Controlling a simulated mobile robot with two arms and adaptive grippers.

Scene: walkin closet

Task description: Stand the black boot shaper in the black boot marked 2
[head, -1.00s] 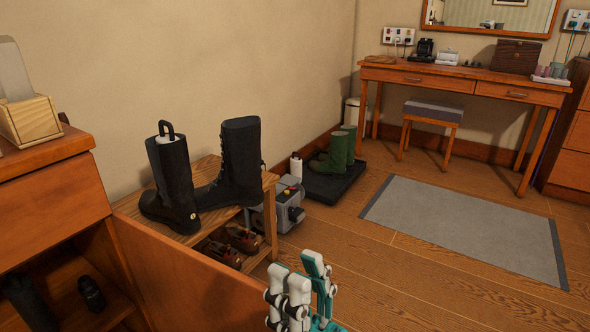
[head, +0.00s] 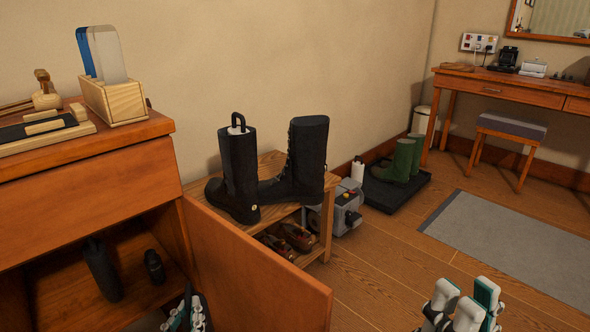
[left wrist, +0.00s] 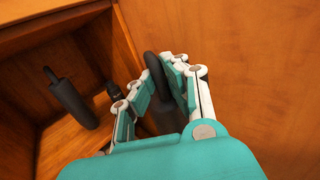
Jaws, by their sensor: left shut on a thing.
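My left gripper (head: 186,314) shows at the bottom edge of the head view, in front of the low cabinet. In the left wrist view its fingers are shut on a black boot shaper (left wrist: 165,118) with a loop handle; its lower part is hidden. A black boot (head: 238,180) on the bench holds a pale shaper (head: 238,130) with a black handle. A taller black laced boot (head: 306,160) stands beside it, its opening showing no shaper. A small tag on the left boot is too small to read. My right gripper (head: 464,305) is low at the right, its fingertips unclear.
The open cabinet (head: 60,293) holds another dark shaper (head: 102,270) and a small black item (head: 154,267). Its wooden door (head: 255,270) stands between my left gripper and the bench (head: 268,165). Shoes lie under the bench.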

